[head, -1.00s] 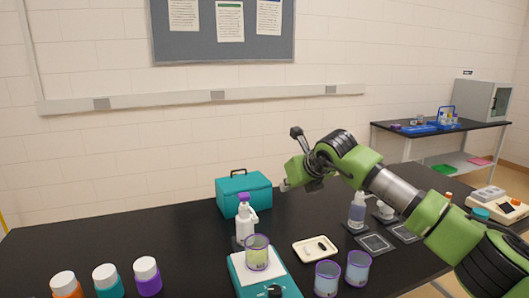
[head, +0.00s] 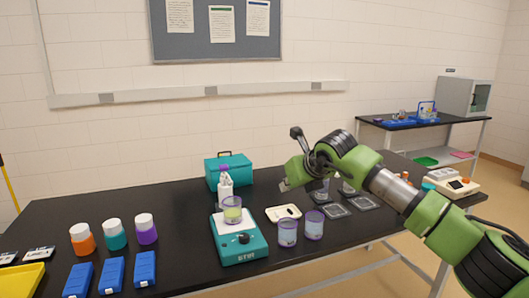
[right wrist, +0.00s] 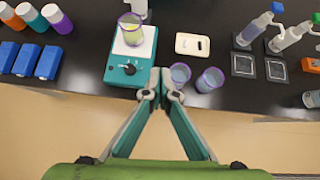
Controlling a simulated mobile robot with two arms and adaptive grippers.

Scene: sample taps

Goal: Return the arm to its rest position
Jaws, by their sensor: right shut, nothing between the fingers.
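My right arm comes in from the right in the head view. Its gripper (head: 284,186) is held above the bench, seen from the side. In the right wrist view the right gripper (right wrist: 160,84) has its two fingertips together, with nothing between them. They appear over the bench's front edge, near the teal scale (right wrist: 118,72). My left gripper is not in view.
On the black bench (head: 180,265) stand the teal scale (head: 240,252) with a cup (head: 232,210), two more cups (head: 287,233), a spray bottle (head: 225,188), a teal case (head: 228,170), a white tray (head: 276,215) and capped jars (head: 82,240). Open floor lies before the bench.

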